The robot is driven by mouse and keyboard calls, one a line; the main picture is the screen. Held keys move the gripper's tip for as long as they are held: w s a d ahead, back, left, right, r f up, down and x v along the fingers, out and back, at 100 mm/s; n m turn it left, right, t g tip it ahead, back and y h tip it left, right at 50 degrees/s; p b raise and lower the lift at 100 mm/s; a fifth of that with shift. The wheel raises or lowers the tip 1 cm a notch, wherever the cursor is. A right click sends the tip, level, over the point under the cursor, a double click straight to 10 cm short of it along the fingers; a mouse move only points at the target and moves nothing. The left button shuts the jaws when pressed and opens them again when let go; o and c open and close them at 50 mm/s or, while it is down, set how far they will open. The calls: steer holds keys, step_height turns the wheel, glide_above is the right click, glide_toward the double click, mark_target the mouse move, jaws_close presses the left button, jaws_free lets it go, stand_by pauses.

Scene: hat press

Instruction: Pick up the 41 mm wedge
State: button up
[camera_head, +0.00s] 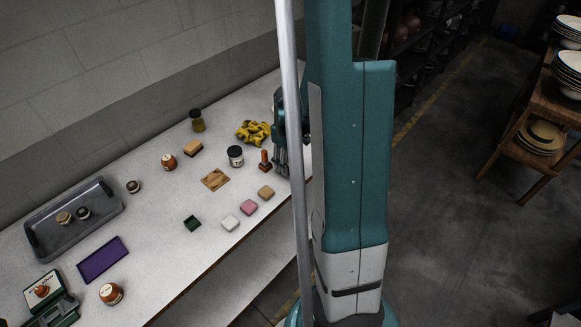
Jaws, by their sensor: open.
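I cannot tell for certain which object is the 41 mm wedge; no size marking is readable. Small candidates on the table are a tan block (266,192), a pink block (249,207), a white block (230,222) and a dark green piece (192,223), spaced along the front edge. An upright orange-red piece (265,161) on a dark base stands farther back. My gripper (282,170) is open, pointing down at the table's right end, just right of the orange-red piece. My column and a pale pole hide part of the gripper and that end of the table.
A dark-lidded jar (235,156), crumpled yellow cloth (253,132) and flat wooden piece (215,179) lie near the table's middle. A grey tray (112,192) and purple mat (102,260) are left.

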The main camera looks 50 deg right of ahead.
steer(key=c, duration=0.9)
steer(key=shift+r, duration=0.15)
steer(key=shift+c, duration=0.2)
steer(key=shift+r+p, duration=0.6)
steer(key=shift+r, duration=4.25)
